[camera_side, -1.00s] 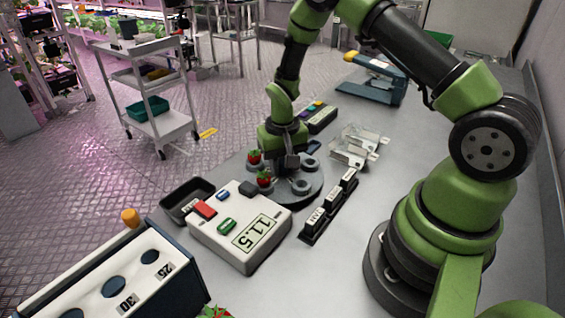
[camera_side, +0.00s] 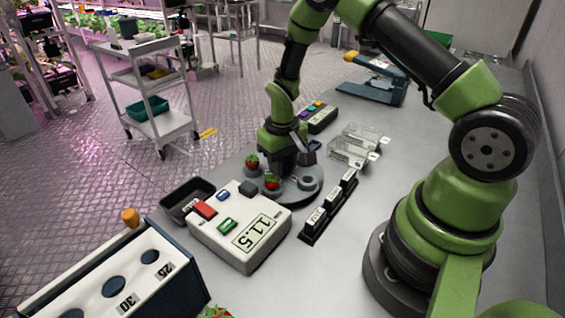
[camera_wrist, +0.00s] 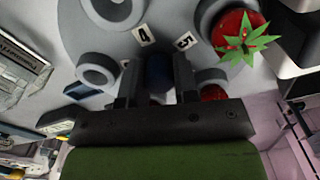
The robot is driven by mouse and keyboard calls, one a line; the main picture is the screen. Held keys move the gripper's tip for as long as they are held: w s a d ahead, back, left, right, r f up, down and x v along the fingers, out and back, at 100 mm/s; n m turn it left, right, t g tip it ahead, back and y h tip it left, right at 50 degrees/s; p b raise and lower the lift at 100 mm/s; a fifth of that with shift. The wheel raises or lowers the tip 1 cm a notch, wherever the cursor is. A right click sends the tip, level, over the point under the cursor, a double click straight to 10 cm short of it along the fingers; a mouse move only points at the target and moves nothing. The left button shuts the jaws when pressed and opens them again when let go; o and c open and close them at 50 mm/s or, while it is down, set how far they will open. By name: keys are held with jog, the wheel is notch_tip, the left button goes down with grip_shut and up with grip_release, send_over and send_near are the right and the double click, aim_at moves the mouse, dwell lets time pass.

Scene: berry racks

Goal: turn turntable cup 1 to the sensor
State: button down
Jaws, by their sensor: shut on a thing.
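The grey round turntable (camera_side: 292,200) stands on the bench behind the white box, with small ring cups on it. Two cups hold red berries, one at the left (camera_side: 252,162) and one at the front (camera_side: 271,182). An empty cup (camera_side: 307,183) is at the right. My gripper (camera_side: 287,168) points down over the turntable. In the wrist view its fingers are closed on a dark blue peg (camera_wrist: 158,70) on the turntable. Labels 4 (camera_wrist: 143,35) and 5 (camera_wrist: 185,41) show there, beside a berry with green leaves (camera_wrist: 236,38). Label 1 and the sensor cannot be made out.
A black tray (camera_side: 185,200) is left, a black rack of labelled blocks (camera_side: 328,208) right. Clear plastic boxes (camera_side: 355,148) stand behind right.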

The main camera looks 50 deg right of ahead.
jog(key=shift+n, duration=5.5)
jog(key=c, duration=0.9)
grip_release()
jog(key=shift+o, duration=0.2)
notch_tip(320, 180, up, 10)
notch_tip(320, 180, up, 11)
